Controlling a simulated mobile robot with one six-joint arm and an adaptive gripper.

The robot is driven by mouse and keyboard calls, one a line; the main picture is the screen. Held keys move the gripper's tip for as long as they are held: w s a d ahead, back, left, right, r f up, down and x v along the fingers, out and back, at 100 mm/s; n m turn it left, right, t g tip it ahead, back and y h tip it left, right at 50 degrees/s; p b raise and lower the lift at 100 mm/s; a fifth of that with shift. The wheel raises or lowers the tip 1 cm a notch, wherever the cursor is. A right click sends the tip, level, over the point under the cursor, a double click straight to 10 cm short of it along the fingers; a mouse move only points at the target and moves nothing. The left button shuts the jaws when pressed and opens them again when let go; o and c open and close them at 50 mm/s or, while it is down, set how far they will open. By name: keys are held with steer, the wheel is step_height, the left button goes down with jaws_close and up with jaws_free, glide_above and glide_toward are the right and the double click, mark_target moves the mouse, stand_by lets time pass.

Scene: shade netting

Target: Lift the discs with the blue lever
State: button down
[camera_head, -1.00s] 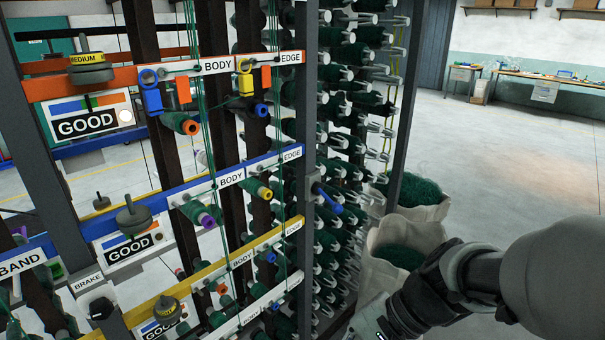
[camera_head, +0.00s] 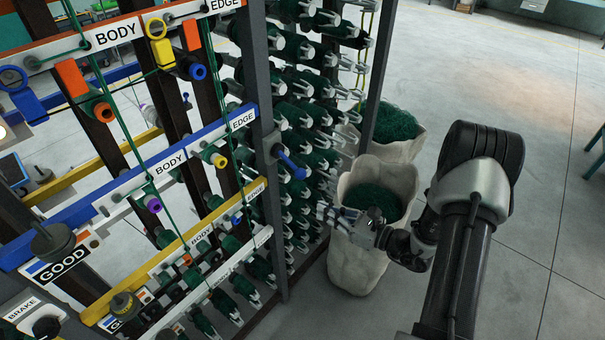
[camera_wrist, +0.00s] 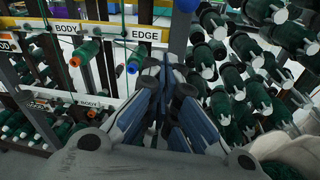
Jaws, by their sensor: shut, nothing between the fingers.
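The blue lever (camera_head: 288,160) sticks out from the dark upright post at the right end of the blue rail. A blue rounded part (camera_wrist: 187,4), probably this lever, shows at the top edge of the wrist view. My gripper (camera_head: 325,212) is shut and empty, below and right of the lever and apart from it. Its fingers (camera_wrist: 165,75) point forward in the wrist view. A dark disc weight (camera_head: 52,240) stands at the left end of the blue rail. Another disc weight (camera_head: 125,303) is lower, by the yellow rail. A GOOD sign (camera_head: 62,262) is partly behind the first.
A rack of green spools (camera_head: 300,85) stands behind the post. White sacks of green netting (camera_head: 345,245) stand close behind my gripper. A BRAKE knob (camera_head: 45,325) is at lower left. Open floor (camera_head: 540,200) lies to the right.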

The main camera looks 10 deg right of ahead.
mark_target(291, 166)
steer(key=shift+w+d+f+m+t, duration=0.3)
steer(key=shift+d+f+m, duration=0.15)
steer(key=shift+d, duration=0.1)
steer(key=r+b+x, duration=0.1)
steer(key=x, duration=0.9)
steer(key=shift+s+d+r, duration=0.1)
steer(key=shift+d+r, duration=0.2)
steer(key=shift+r, duration=0.4)
steer(key=shift+d+r, duration=0.3)
steer(key=shift+r, duration=0.35)
steer(key=shift+d+p, duration=0.1)
steer(key=shift+p, duration=0.2)
